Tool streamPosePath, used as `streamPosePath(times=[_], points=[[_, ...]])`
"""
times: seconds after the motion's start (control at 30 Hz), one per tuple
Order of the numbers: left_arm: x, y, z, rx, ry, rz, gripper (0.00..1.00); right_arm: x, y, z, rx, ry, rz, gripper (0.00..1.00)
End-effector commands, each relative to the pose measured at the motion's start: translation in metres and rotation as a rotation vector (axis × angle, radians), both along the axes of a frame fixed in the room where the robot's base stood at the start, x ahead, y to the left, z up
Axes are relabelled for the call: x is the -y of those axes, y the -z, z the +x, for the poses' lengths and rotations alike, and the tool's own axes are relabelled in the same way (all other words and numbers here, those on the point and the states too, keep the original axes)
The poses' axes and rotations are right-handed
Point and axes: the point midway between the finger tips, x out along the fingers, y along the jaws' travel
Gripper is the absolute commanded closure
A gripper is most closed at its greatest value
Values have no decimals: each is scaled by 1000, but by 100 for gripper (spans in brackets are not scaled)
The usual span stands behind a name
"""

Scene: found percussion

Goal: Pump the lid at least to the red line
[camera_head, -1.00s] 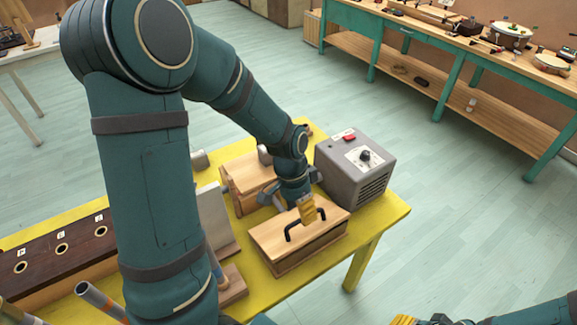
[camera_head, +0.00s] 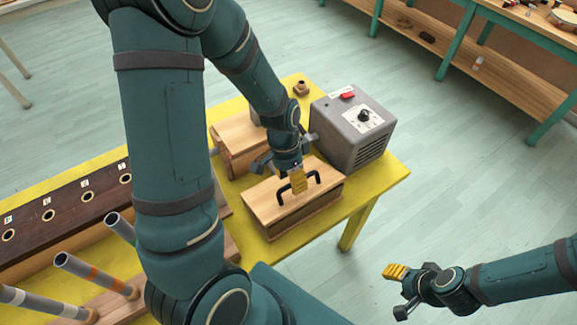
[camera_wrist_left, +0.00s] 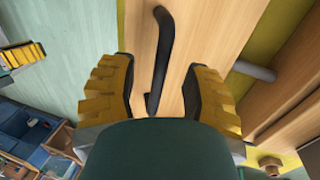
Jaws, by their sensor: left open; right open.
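The wooden lid (camera_head: 262,206) with a black arched handle (camera_head: 314,177) sits on a wooden box (camera_head: 305,222) at the front right of the yellow table. My left gripper (camera_head: 298,182) is at the handle from above, open, with its yellow fingers. In the left wrist view the black handle (camera_wrist_left: 160,60) runs between the two open fingers (camera_wrist_left: 160,95), over the lid (camera_wrist_left: 205,30); I cannot tell whether they touch it. My right gripper (camera_head: 398,285) is open and empty above the floor, right of the table. I see no red line on the box.
A grey machine (camera_head: 352,130) with a red switch and a dial stands close behind the box. Another wooden box (camera_head: 240,135) is behind my left arm.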

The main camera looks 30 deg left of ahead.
Motion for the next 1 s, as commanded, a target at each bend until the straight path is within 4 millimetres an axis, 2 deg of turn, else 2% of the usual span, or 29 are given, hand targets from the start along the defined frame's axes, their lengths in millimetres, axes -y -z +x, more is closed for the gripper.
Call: streamPosePath(times=[0.03,0.2,0.57,0.67,0.7,0.73,1.0], points=[[1,8,-1,-1,0,-1,52,0,3,-1,-2,-2,0,53],[4,20,-1,0,-1,0,52,0,5,-2,-3,-2,1,53],[5,22,-2,1,-1,0,52,0,5,-2,-4,-4,1,53],[5,22,-2,1,-1,0,81,0,5,-2,-4,-3,1,53],[5,22,-2,1,-1,0,95,0,5,-2,-4,-3,1,53],[5,22,-2,1,-1,0,100,0,5,-2,-4,-3,1,53],[6,24,-2,1,0,0,100,0,6,-2,-4,-3,0,53]])
